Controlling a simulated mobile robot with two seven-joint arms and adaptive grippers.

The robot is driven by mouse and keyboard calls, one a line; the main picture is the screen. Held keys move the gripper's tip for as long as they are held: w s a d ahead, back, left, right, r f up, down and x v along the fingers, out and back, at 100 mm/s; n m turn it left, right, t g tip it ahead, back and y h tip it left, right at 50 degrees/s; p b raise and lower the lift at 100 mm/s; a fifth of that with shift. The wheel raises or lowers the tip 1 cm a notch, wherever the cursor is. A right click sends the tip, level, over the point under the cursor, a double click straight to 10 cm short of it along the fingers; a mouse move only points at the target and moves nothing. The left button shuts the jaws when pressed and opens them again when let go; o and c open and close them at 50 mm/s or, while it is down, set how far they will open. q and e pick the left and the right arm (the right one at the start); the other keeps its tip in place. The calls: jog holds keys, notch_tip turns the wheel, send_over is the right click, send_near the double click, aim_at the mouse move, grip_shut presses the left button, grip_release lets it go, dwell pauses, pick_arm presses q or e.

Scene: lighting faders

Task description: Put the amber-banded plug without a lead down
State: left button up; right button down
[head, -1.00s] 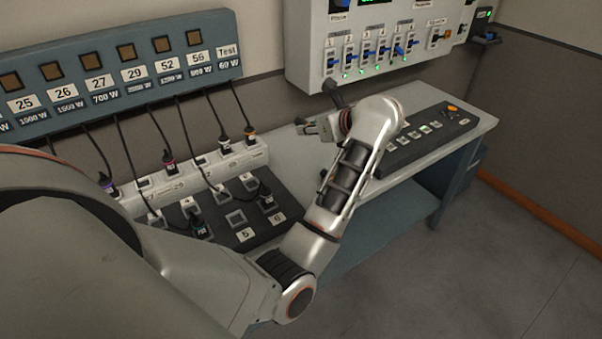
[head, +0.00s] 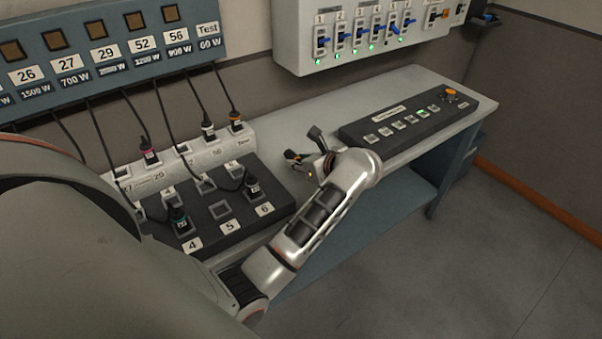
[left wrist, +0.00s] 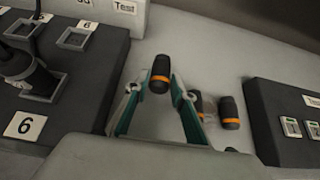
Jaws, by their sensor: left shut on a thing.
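The plug without a lead (left wrist: 160,74) is black with an amber band. It sits between the teal fingers of my left gripper (left wrist: 158,88), which is shut on it. In the head view my left gripper (head: 304,160) is low over the desk, between the numbered socket block and the button console. I cannot tell whether the plug touches the desk. Another black plug with an amber band (left wrist: 229,112) is to the right in the left wrist view, and a similar piece is partly hidden behind the right finger. My right gripper is not in view.
The numbered socket block (head: 226,229) and the white socket strip (head: 215,153), with leaded plugs, lie left of the gripper. The button console (head: 405,122) lies to its right. Bare desk (head: 290,118) shows behind the gripper.

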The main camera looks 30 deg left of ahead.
aim_at(300, 179)
pick_arm(q)
notch_tip(300, 179, down, 4)
jog(key=shift+b, duration=0.95)
jog(key=shift+w, duration=0.1)
jog(key=shift+r, duration=0.15)
jog(key=shift+f, duration=0.2)
jog(key=o, duration=1.1)
jog(key=shift+r, duration=0.1)
